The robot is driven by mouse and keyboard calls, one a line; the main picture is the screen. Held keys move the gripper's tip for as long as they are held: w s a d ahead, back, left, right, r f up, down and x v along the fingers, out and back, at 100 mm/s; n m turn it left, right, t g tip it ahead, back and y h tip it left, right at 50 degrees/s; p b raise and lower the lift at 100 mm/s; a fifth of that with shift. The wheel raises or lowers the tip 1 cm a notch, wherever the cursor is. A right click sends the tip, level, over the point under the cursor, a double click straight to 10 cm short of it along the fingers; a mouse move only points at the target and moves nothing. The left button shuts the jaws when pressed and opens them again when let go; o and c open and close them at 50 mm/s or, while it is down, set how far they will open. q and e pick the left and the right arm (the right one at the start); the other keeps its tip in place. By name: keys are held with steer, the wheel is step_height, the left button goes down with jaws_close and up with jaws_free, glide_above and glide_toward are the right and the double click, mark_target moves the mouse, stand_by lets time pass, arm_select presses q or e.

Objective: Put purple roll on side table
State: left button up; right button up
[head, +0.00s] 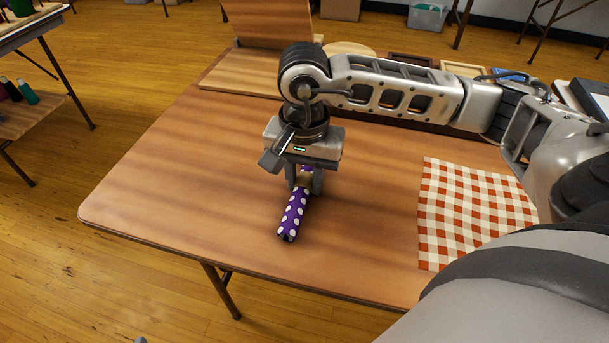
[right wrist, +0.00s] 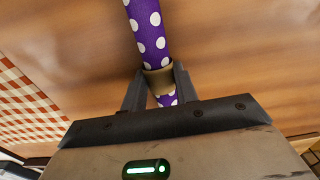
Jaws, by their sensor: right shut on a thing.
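The purple roll (head: 293,214) has white dots and a tan band (right wrist: 158,80) around its middle. It is at the left-middle part of the wooden folding table (head: 170,170); I cannot tell whether it touches the top. My right gripper (head: 304,184) points down from above and is shut on the roll at the band. The roll also shows in the right wrist view (right wrist: 148,30), running up between the fingers. Which table is the side table is not clear from the frames. My left gripper is not in view.
A red-checked cloth (head: 465,210) lies on the table to the right. A wooden board (head: 240,78), a round wooden piece (head: 350,48) and frames lie along the back. Another table (head: 30,28) stands at far left, with bottles (head: 25,92) on a lower surface. The table's left part is clear.

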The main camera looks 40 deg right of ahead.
mark_target(304, 179)
steer(key=shift+f, duration=0.1)
steer(key=o, duration=1)
steer(key=shift+c, duration=0.2)
steer(key=shift+r+p, duration=0.35)
steer(key=shift+r, duration=0.05)
step_height(304, 179, up, 12)
steer(key=shift+f+p, duration=0.15)
steer(key=shift+p, duration=0.3)
